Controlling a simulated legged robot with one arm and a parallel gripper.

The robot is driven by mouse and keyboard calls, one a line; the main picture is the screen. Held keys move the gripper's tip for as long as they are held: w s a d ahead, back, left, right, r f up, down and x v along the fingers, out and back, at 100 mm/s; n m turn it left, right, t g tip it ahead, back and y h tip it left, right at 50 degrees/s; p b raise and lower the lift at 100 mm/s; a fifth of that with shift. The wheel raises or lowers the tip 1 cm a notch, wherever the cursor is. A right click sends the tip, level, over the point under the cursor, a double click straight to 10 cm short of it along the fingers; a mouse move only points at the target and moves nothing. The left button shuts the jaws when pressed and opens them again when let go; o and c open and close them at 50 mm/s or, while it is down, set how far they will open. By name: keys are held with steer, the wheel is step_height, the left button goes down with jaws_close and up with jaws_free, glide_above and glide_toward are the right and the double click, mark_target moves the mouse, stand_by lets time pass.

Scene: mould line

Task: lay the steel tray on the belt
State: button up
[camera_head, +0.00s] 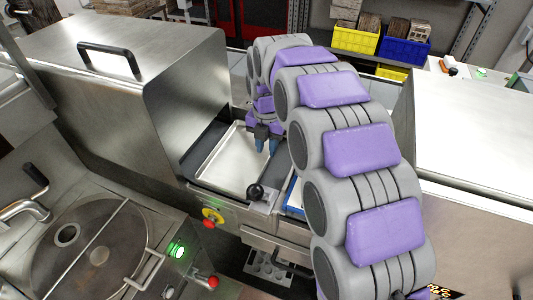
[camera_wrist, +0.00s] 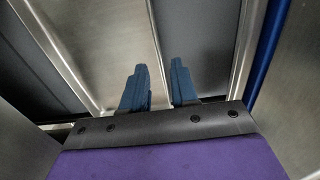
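The steel tray (camera_head: 232,162) is a shallow, shiny rectangular pan. It lies flat in the dark belt channel (camera_head: 207,140) at the mouth of the steel hood, and looks level. In the wrist view the tray's bare floor (camera_wrist: 105,50) is on the left, with dark belt (camera_wrist: 197,40) to the right of its side wall. My gripper (camera_head: 266,145) points down at the tray's right edge. Its two blue fingertips (camera_wrist: 160,72) stand apart, one on each side of the tray's thin rim, with a visible gap. Contact with the rim cannot be told.
The steel hood (camera_head: 135,75) with a black handle stands left of the tray. A second steel cover (camera_head: 475,120) is at the right. A black knob (camera_head: 255,191) and a red button (camera_head: 210,223) sit at the front edge. A blue-edged item (camera_head: 295,195) lies right of the knob.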

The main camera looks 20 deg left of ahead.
step_height(320, 180, up, 6)
steer(key=p, duration=0.1)
stand_by(0.5)
